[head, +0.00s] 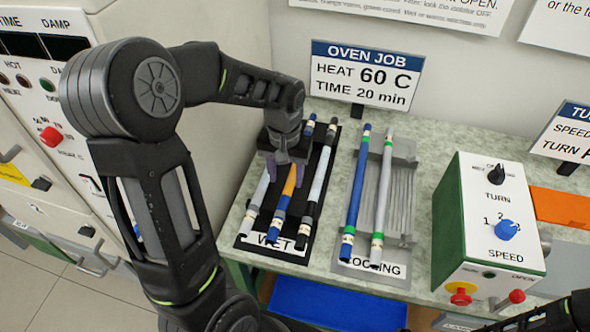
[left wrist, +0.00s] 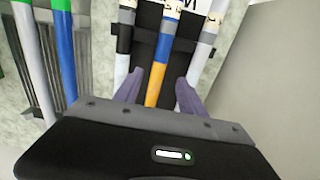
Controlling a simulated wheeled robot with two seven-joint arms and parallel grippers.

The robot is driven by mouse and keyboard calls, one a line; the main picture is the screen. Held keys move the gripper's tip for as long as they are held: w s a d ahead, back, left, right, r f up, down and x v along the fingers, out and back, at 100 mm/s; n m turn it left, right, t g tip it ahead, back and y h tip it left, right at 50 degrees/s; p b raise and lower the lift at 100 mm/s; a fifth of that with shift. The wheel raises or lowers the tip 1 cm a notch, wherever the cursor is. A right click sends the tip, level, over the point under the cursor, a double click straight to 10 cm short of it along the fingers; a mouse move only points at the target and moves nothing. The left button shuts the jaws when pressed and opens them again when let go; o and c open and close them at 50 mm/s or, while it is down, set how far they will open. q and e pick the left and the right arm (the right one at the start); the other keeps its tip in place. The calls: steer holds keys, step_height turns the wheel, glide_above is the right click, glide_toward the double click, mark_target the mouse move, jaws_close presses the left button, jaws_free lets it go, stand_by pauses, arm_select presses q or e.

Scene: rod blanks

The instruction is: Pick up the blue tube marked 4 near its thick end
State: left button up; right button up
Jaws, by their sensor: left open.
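Two blue tubes show, and I cannot read a 4 on either. One blue tube with an orange section (head: 279,221) lies in the middle of the black WET rack (head: 247,243); it also shows in the left wrist view (left wrist: 166,45). The other blue tube with green bands (head: 356,190) lies on the grey COOLING rack (head: 403,215). My left gripper (head: 286,172) is open above the WET rack, its fingers on either side of the orange section. The fingers also show in the left wrist view (left wrist: 159,90). They hide part of this tube. My right gripper is not in view.
A white tube (head: 257,198) and a white-and-black tube (head: 319,176) flank the middle tube closely. A grey tube with green bands (head: 383,190) lies on the COOLING rack. A TURN/SPEED control box (head: 488,225) stands to the right. An OVEN JOB sign (head: 366,77) stands behind.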

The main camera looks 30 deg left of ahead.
mark_target(287, 190)
arm_select(q)
steer(key=shift+w+d+f+p, duration=0.1)
steer(key=shift+f+p, duration=0.6)
steer(key=shift+f, duration=1.9)
jaws_close()
